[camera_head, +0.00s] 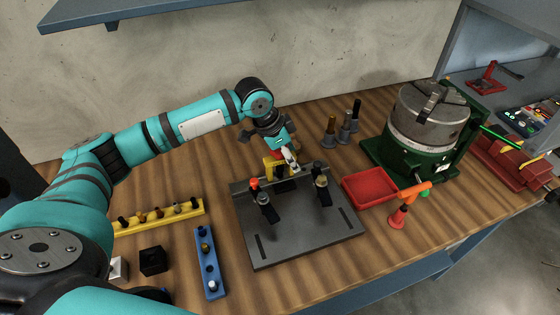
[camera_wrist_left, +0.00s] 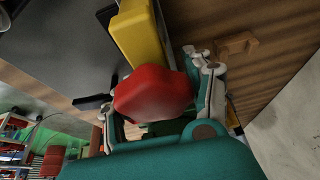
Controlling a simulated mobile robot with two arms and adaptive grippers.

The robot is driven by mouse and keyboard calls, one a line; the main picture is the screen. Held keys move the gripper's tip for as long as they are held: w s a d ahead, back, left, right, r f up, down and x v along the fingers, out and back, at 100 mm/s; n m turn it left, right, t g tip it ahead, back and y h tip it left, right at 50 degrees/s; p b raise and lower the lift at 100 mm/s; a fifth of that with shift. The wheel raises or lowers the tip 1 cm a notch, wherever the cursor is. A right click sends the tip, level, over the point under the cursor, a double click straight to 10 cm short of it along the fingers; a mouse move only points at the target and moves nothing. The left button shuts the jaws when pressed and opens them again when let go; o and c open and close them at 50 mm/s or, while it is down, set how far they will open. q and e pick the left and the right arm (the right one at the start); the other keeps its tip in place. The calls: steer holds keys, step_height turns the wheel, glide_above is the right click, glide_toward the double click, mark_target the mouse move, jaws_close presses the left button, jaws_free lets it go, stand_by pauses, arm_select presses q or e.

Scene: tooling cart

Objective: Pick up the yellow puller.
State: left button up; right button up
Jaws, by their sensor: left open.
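The yellow puller (camera_head: 270,166) stands at the back edge of the dark grey fixture plate (camera_head: 290,232), partly hidden by my left gripper. My left gripper (camera_head: 285,158) is open and reaches down right at it. In the left wrist view, a yellow block (camera_wrist_left: 141,38) lies just past the fingers. A rounded red part (camera_wrist_left: 154,92) sits between the two open fingers, against the yellow block; I cannot tell whether the fingers touch it. My right gripper is not in view.
Clamps stand on the plate. A red tray (camera_head: 369,188) and a green-based rotary chuck (camera_head: 425,127) are to the right. Several dark-topped tools (camera_head: 345,130) stand behind. Yellow (camera_head: 160,216) and blue (camera_head: 208,265) holders lie left. An orange-handled tool (camera_head: 403,209) is near the front edge.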

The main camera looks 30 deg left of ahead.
arm_select(q)
steer(key=shift+c, duration=0.4)
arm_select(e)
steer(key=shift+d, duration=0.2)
arm_select(q)
steer(key=shift+c, duration=1)
jaws_close()
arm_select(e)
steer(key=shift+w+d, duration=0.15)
arm_select(q)
steer(key=shift+w+r, duration=0.1)
